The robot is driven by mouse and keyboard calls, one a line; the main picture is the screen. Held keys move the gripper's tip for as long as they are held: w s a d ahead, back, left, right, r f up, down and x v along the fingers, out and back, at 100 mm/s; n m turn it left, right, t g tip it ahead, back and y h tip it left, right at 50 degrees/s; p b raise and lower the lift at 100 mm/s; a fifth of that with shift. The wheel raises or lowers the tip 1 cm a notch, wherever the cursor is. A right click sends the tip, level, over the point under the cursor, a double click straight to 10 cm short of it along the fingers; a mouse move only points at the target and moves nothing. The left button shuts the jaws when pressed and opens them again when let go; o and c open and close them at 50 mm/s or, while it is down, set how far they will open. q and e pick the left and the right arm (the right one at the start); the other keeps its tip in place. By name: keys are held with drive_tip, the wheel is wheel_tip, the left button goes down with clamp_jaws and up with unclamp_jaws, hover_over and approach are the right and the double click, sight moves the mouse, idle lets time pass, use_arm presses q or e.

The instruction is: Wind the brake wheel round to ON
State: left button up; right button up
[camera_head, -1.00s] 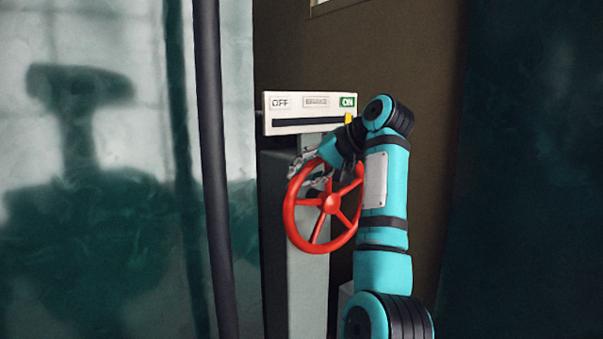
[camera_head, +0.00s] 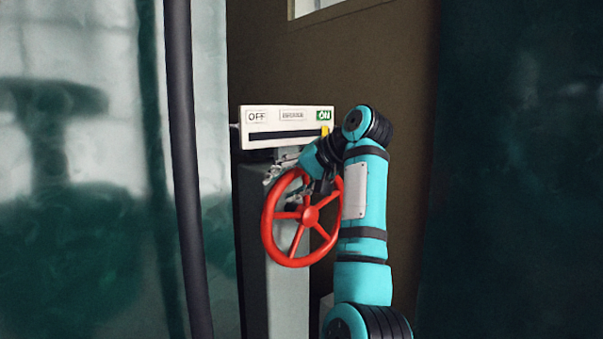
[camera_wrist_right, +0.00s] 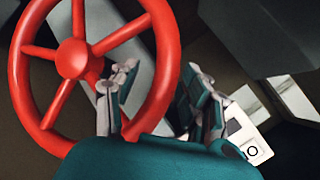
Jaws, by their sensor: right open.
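The red brake wheel (camera_head: 269,239) stands on the front of a grey pedestal. Its hub and spokes also show in the wrist view (camera_wrist_right: 72,58). Above it is a white indicator plate (camera_head: 286,140) with OFF at left and a green ON label (camera_head: 324,115) at right. A yellow pointer (camera_head: 325,130) sits at the slot's right end, under ON. My right gripper (camera_head: 281,172) is at the wheel's upper part. In the wrist view my open right gripper (camera_wrist_right: 160,82) has one finger inside the rim and one outside. Contact cannot be told. My left gripper is out of view.
The grey pedestal (camera_head: 283,300) carries the wheel and plate. A dark vertical pole (camera_head: 186,170) stands left of it, before a pale and green glossy wall (camera_head: 80,230). A brown wall (camera_head: 400,70) is behind, and a dark teal surface (camera_head: 520,170) is at right.

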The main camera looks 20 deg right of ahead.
drive_tip(key=v, duration=1.1)
drive_tip(key=shift+s+d, duration=0.15)
drive_tip(key=shift+s, duration=0.1)
drive_tip(key=shift+w, duration=0.1)
